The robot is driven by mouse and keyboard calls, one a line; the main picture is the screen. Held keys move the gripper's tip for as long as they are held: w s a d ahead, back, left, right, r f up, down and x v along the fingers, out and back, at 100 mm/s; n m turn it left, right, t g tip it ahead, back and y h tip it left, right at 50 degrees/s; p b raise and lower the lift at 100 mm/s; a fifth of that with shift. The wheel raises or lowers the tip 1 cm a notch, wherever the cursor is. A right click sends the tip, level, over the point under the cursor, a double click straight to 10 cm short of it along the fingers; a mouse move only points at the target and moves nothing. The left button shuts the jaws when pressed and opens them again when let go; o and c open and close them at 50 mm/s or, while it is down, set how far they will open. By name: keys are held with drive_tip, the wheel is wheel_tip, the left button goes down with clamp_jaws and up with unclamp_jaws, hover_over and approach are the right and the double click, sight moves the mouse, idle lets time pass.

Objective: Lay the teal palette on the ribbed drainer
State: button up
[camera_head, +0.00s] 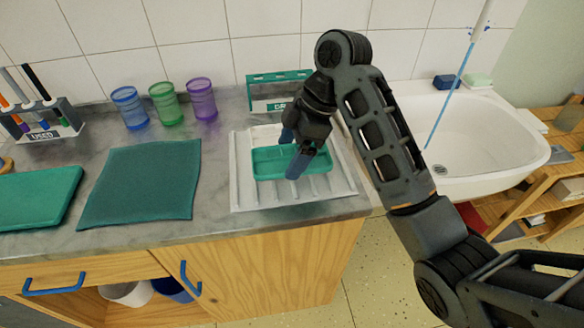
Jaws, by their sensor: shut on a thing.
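The teal palette (268,163) is a shallow rectangular tray with compartments. In the head view it lies over the middle of the white ribbed drainer (244,196) on the counter. It looks level; I cannot tell whether it touches the ribs or is held just above them. My gripper (292,155) comes down from above, with its blue-tipped fingers at the palette's right part. It is shut on the palette. The gripper hides part of the palette's back and right side.
A green rack (268,92) stands behind the drainer. Blue, green and purple cups (165,104) stand at the back left. A dark teal cloth (142,182) and green board (40,198) lie to the left. The white sink (478,150) is at right.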

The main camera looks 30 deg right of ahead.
drive_tip(key=shift+f, duration=1.95)
drive_tip(key=shift+f, duration=0.15)
drive_tip(key=o, duration=0.8)
drive_tip(key=p+v, duration=0.5)
drive_tip(key=v, duration=0.7)
